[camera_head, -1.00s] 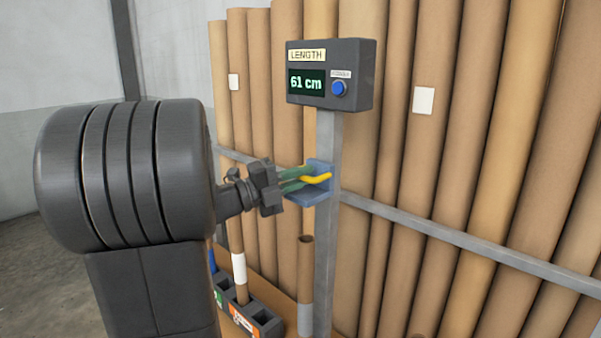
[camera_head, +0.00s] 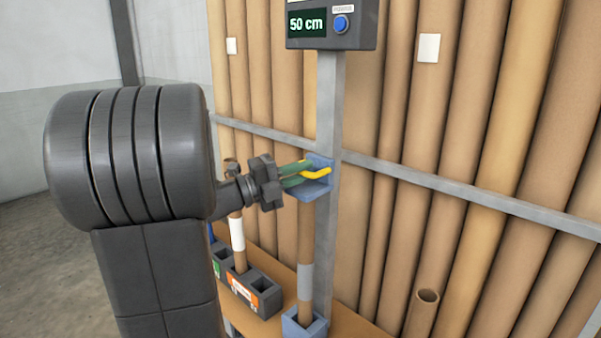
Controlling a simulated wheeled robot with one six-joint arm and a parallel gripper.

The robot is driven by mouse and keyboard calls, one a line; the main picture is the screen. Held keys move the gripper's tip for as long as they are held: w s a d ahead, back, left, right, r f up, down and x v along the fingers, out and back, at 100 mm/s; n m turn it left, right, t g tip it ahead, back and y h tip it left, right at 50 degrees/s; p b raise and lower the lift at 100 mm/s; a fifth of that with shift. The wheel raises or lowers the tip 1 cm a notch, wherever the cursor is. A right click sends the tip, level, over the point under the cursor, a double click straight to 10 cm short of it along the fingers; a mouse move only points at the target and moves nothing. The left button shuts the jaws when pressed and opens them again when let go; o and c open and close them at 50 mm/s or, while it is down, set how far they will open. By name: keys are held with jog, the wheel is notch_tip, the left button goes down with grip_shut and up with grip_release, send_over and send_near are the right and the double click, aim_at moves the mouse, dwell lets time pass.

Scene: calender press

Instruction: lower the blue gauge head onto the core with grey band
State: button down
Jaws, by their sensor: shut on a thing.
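The blue gauge head (camera_head: 319,194) rides on a grey upright post (camera_head: 329,110) and has a yellow handle (camera_head: 315,174). My gripper (camera_head: 303,174), with green fingers, is shut on that handle. The brown core with grey band (camera_head: 305,280) stands upright in a blue holder (camera_head: 304,328) directly under the gauge head. The core's top end is hidden at the head's lower edge, so I cannot tell whether they touch. The display box (camera_head: 330,24) on the post reads 50 cm and has a blue button (camera_head: 341,24).
A dark rack (camera_head: 254,291) with an orange label holds another core with a white band (camera_head: 237,235) to the left. Tall brown tubes lean behind a grey rail (camera_head: 440,188). A shorter open-topped tube (camera_head: 422,312) stands at lower right. Open floor lies at left.

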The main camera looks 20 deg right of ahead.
jog(key=shift+f, duration=0.5)
jog(key=c, duration=1.7)
grip_release()
jog(key=shift+a, duration=0.15)
jog(key=a, duration=0.4)
jog(key=a+f, duration=0.1)
jog(key=a, duration=0.4)
jog(key=a+f, duration=0.1)
jog(key=a, duration=0.3)
jog(key=shift+a+p, duration=0.25)
jog(key=shift+p, duration=0.1)
jog(key=shift+d, duration=0.1)
jog(key=d, duration=0.4)
jog(key=d+r, duration=0.1)
jog(key=d, duration=0.4)
jog(key=d+r, duration=0.1)
jog(key=d, duration=0.3)
jog(key=shift+d+r+b, duration=0.25)
jog(key=shift+d+b, duration=0.05)
